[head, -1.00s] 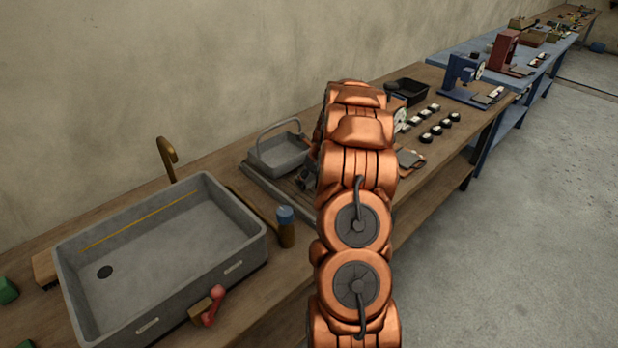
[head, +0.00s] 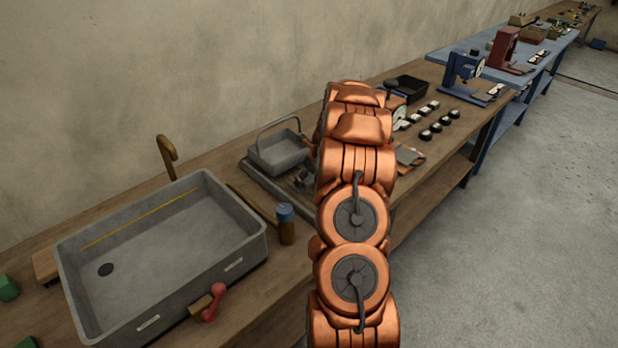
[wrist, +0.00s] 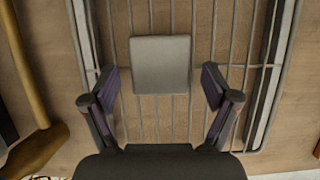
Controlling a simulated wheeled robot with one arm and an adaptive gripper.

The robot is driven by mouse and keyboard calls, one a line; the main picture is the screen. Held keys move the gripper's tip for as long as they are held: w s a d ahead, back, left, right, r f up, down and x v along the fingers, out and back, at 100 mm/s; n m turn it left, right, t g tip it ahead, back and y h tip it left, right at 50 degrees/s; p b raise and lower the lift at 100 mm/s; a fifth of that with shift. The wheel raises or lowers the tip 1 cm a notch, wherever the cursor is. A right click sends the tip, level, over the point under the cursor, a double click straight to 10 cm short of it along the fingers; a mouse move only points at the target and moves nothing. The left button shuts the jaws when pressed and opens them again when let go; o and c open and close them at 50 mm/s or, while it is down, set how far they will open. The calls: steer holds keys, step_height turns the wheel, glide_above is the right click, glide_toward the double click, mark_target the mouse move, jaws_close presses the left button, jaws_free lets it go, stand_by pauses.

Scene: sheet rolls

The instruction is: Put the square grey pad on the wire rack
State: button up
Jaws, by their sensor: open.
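The square grey pad (wrist: 161,65) lies flat across the bars of the wire rack (wrist: 213,130) in the wrist view. My gripper (wrist: 161,82) is open, with one dark finger on each side of the pad and a gap on both sides. No finger touches the pad that I can see. In the head view the wire rack (head: 262,181) is beside the sink, and my copper arm hides part of it. The pad cannot be made out there.
A grey handled basket (head: 280,152) stands at the rack's back. A grey sink (head: 160,250) and a blue-capped bottle (head: 286,225) are to the left. A hammer-like tool (wrist: 28,90) lies left of the rack. A scale and several small blocks (head: 437,127) are to the right.

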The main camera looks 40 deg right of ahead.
steer(key=shift+r, duration=0.15)
steer(key=b+v, duration=0.3)
steer(key=v, duration=0.9)
steer(key=s+a+r+n+g+y, duration=0.1)
steer(key=s+a+r+n, duration=0.15)
steer(key=a+n, duration=0.55)
steer(key=s+a+r+n+g, duration=0.15)
steer(key=s+a+n, duration=0.25)
steer(key=a, duration=0.9)
steer(key=s+a+r+n+g+y, duration=0.1)
steer(key=s+a+r+n, duration=0.2)
steer(key=a+n, duration=0.5)
steer(key=s+a+n+g, duration=0.1)
steer(key=s+a+n, duration=0.3)
steer(key=s, duration=0.3)
steer(key=s+a+f+n+h, duration=0.1)
steer(key=s+a+n, duration=0.3)
steer(key=s+n, duration=0.2)
steer(key=s+a+n+g+h, duration=0.1)
steer(key=s+a+n, duration=0.4)
steer(key=s, duration=0.4)
steer(key=shift+s+f+n+g, duration=0.15)
steer(key=shift+s+n+g, duration=0.25)
steer(key=shift+n, duration=0.2)
steer(key=shift+a, duration=0.1)
